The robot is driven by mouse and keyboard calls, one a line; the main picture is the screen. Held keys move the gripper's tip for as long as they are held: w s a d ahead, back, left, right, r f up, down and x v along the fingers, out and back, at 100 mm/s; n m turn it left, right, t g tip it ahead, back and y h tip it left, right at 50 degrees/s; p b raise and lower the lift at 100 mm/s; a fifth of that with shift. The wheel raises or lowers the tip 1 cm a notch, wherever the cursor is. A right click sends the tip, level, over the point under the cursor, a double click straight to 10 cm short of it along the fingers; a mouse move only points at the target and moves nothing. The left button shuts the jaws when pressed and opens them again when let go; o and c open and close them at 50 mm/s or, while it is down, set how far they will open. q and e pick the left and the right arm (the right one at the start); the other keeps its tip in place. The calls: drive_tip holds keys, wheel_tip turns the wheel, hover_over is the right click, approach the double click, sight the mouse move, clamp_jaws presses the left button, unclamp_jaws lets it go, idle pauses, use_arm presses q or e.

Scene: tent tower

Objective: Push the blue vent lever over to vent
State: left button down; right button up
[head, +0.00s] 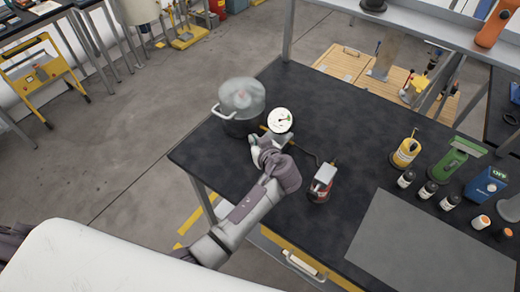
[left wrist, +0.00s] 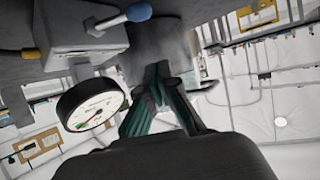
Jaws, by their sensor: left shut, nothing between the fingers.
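The blue vent lever (left wrist: 137,12) shows in the left wrist view as a metal rod with a blue tip, on a grey valve block (left wrist: 85,42). It slants up and right in that picture. A round gauge (left wrist: 92,104) is beside the block, and it also shows in the head view (head: 281,120). My left gripper (left wrist: 158,72) is shut and empty, apart from the blue tip in the wrist picture. In the head view my left gripper (head: 259,146) is in front of the clear-lidded pot (head: 242,97); the lever cannot be made out there. My right gripper is not in view.
A yellow-tipped lever (left wrist: 30,53) is on the block's other side. A small red and grey pump (head: 322,182) stands right of my arm on the black table (head: 340,110). Bottles (head: 428,189) and a yellow can (head: 406,152) stand farther right. A grey mat (head: 425,240) lies at the front.

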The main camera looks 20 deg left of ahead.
use_arm(q)
drive_tip(key=b+x, duration=0.1)
drive_tip(key=x, duration=0.2)
drive_tip(key=shift+w+a+f, duration=0.15)
drive_tip(key=shift+w+f, duration=0.05)
drive_tip(key=shift+f, duration=0.15)
drive_tip(key=shift+s+d+f, duration=0.65)
drive_tip(key=shift+s+f, duration=0.15)
drive_tip(key=shift+s, duration=0.05)
drive_tip(key=shift+s+d+f, duration=0.25)
drive_tip(key=shift+s+d, duration=0.05)
drive_tip(key=shift+s, duration=0.15)
drive_tip(key=shift+w+f, duration=0.1)
drive_tip(key=shift+b, duration=0.45)
drive_tip(key=shift+d, duration=0.1)
drive_tip(key=shift+s+d+b, duration=0.1)
drive_tip(key=shift+s+b, duration=0.2)
drive_tip(key=shift+b, duration=0.2)
